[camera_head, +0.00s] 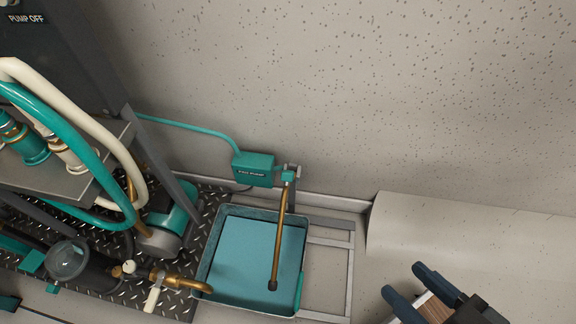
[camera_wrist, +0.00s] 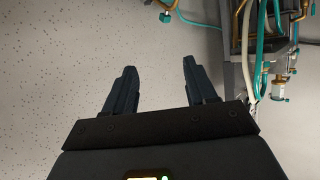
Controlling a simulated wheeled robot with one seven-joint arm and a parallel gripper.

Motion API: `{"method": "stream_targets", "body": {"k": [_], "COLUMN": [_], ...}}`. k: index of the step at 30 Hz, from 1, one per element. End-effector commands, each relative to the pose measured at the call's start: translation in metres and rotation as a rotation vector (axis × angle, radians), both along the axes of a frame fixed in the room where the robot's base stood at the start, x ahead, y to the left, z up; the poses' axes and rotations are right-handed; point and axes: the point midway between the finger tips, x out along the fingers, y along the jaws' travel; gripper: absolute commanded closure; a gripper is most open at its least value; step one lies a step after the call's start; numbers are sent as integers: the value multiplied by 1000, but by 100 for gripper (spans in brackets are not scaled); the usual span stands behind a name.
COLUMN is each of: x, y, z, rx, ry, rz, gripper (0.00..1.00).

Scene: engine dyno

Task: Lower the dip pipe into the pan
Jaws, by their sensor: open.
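The dip pipe (camera_head: 280,240) is a thin brass tube with a dark tip. It runs from a teal fitting on a bracket (camera_head: 290,174) at the pan's back edge out over the pan, its tip near the front right of the pan. I cannot tell the tip's height above the pan floor. The pan (camera_head: 213,244) is a square teal tray. My gripper (camera_head: 403,280) is open and empty, to the right of the pan and apart from the pipe. In the wrist view its two dark fingers (camera_wrist: 159,66) stand apart with nothing between them.
A teal pump box (camera_head: 254,169) with a hose sits behind the pan. A brass spout (camera_head: 188,284) reaches the pan's left edge. The rig with hoses (camera_head: 70,130) fills the left. A grey frame (camera_head: 330,240) lies right of the pan. Floor at upper right is clear.

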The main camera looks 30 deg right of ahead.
Motion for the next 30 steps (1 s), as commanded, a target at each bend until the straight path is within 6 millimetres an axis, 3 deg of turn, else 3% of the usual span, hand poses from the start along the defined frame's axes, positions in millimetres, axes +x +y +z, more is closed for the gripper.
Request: {"method": "stream_targets", "body": {"k": [9, 16, 23, 30], "x": [68, 127, 191, 257], "y": [-19, -30, -31, -19], "z": [-74, -107, -112, -85], "rx": [88, 156, 230, 308], "ry": [278, 477, 673, 874], "rz": [-78, -178, -297, -429], "gripper": [44, 44, 44, 44]}}
